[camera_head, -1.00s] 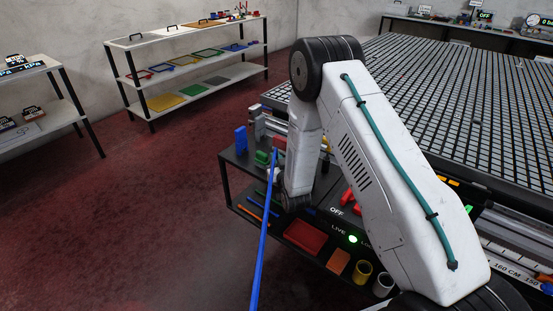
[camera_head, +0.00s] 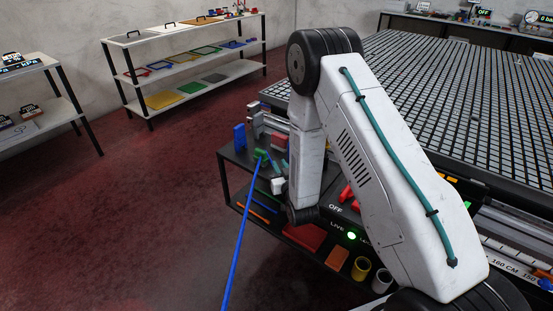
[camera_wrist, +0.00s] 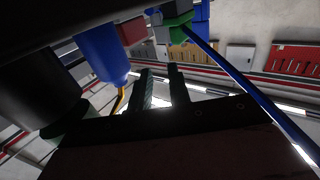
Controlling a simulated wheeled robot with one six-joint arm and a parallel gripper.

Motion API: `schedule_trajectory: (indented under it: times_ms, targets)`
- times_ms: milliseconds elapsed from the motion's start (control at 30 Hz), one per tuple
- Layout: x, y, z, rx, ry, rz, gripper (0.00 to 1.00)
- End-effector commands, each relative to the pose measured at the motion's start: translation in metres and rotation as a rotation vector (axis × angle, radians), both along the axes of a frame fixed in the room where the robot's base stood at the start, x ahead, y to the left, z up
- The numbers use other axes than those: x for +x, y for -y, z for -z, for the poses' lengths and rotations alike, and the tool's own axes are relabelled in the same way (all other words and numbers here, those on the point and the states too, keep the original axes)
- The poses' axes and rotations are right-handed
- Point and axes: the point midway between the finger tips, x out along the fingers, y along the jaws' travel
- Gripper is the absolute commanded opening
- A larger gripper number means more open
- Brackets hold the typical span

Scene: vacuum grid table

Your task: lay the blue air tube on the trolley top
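The blue air tube (camera_head: 240,232) is a long thin line in the head view. Its far end meets a green piece over the trolley top (camera_head: 232,155), and its near part runs past the edge, over the floor, out of the bottom of the picture. In the wrist view the tube (camera_wrist: 240,82) slants down to the right from a green piece, to the right of and apart from my fingers. My gripper (camera_wrist: 159,70) shows two dark fingers with a gap and nothing visible between them. I cannot tell whether the tube touches the trolley top.
A blue block (camera_head: 240,137) and a red block (camera_head: 280,142) stand on the trolley top. The lower shelf holds a red tray (camera_head: 303,237) and a yellow roll (camera_head: 361,269). The large grid table (camera_head: 450,100) is at the right. The floor at left is clear.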

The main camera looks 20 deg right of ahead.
Motion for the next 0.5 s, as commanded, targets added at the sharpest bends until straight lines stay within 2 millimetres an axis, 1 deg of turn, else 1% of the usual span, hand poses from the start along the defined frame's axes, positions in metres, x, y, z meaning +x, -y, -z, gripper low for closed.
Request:
schedule_trajectory:
  times_ms: [33, 100, 200, 333, 500]
  targets:
    - [-0.011, 0.0, 0.0, 0.0, -0.003, 0.0, 0.19]
    - [-0.024, 0.0, 0.001, 0.0, -0.003, 0.0, 0.19]
    - [-0.039, 0.0, 0.0, -0.001, -0.002, -0.001, 0.19]
    - [-0.051, 0.0, 0.0, -0.001, -0.001, 0.0, 0.19]
    - [-0.054, 0.0, 0.0, 0.0, -0.001, 0.0, 0.19]
